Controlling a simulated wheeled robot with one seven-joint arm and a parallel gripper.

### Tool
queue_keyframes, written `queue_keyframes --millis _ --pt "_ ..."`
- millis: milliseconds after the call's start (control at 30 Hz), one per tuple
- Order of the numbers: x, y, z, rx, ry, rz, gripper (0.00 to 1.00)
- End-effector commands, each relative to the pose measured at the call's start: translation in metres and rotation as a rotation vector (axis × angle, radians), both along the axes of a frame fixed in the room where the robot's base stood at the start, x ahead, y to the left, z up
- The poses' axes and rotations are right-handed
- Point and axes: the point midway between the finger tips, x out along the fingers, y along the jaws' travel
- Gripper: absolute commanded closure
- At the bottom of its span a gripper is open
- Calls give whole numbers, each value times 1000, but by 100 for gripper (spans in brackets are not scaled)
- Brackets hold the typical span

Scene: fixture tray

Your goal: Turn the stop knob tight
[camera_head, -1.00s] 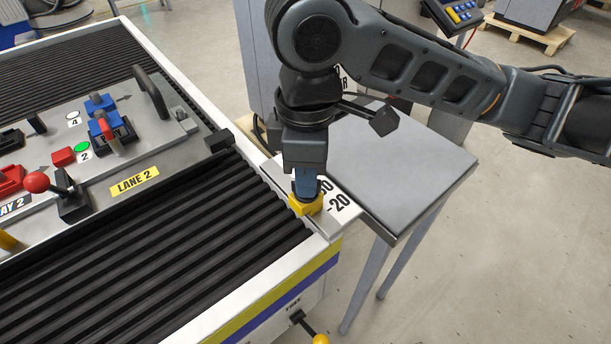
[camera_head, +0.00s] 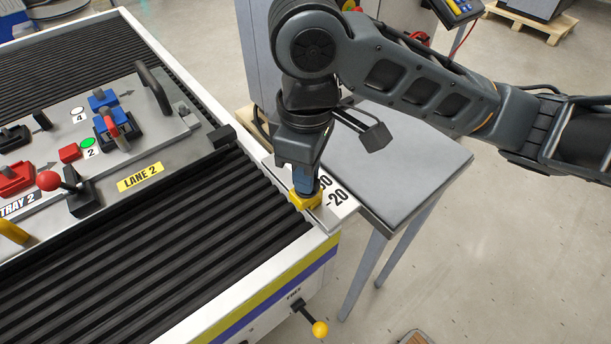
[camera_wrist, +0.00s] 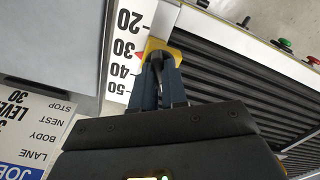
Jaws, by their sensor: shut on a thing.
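The stop knob is the yellow piece (camera_head: 305,199) on the rail at the conveyor's right edge, beside a white number scale (camera_head: 337,199). My gripper (camera_head: 305,182) points down over it with its blue fingers closed on it. In the wrist view the yellow knob (camera_wrist: 160,50) lies between the fingertips (camera_wrist: 160,68), partly hidden by them. A red pointer beside it sits close to the 30 on the scale (camera_wrist: 126,50).
The black roller conveyor (camera_head: 150,260) lies left of my gripper. A fixture plate (camera_head: 165,160) with clamps and a red-ball lever (camera_head: 48,180) stands on it. A grey side table (camera_head: 400,165) is close on the right. A yellow-ended lever (camera_head: 319,329) sticks out below.

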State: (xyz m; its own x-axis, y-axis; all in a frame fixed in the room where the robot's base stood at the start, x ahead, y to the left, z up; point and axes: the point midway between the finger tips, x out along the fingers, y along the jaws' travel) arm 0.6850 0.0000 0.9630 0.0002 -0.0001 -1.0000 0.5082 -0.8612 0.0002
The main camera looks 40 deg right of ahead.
Motion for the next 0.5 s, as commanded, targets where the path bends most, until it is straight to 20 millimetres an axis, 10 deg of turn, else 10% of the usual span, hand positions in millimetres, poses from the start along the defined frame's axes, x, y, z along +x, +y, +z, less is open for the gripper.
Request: queue_keyframes --millis 500 --pt "0 0 2 1 2 -218 100"
